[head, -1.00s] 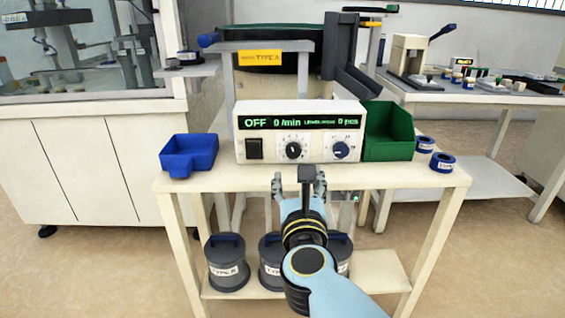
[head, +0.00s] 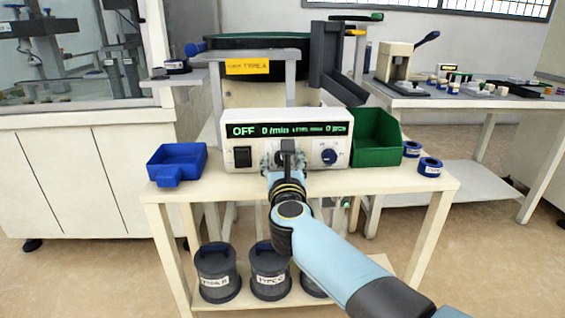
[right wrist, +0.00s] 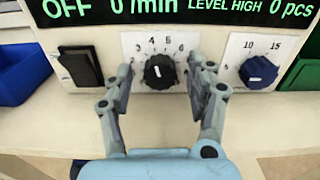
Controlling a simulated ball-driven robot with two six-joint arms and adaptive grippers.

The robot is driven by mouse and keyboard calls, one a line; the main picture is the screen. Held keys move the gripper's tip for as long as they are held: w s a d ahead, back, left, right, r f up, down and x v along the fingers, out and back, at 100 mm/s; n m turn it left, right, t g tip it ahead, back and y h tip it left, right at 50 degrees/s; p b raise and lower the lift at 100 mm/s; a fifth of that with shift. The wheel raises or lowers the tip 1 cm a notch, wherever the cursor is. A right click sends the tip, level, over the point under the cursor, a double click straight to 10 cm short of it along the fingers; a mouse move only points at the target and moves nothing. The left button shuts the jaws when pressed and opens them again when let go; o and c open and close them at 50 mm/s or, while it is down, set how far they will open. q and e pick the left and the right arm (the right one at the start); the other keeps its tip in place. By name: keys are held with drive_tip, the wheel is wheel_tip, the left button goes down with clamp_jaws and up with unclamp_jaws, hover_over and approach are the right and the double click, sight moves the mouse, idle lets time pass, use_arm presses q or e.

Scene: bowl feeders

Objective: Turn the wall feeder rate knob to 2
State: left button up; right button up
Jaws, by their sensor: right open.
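The white feeder control box (head: 210,152) stands on the cream table, its display reading OFF, 0 /min and 0 pcs. In the right wrist view the black rate knob (right wrist: 159,72) sits on a white dial with numbers around it, 3 to 6 readable; its white pointer mark is near the top. My right gripper (right wrist: 160,78) is open, one finger on each side of the knob, with gaps visible between fingers and knob. In the head view the right gripper (head: 287,162) hides the rate knob. My left gripper is not in view.
A black switch (right wrist: 80,67) is left of the rate knob and a blue knob (right wrist: 258,72) with its own dial is right of it. A blue bin (head: 178,160) and a green bin (head: 375,140) flank the box.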

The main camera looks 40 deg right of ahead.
drive_tip(key=c, duration=1.1)
drive_tip(key=shift+c, duration=0.2)
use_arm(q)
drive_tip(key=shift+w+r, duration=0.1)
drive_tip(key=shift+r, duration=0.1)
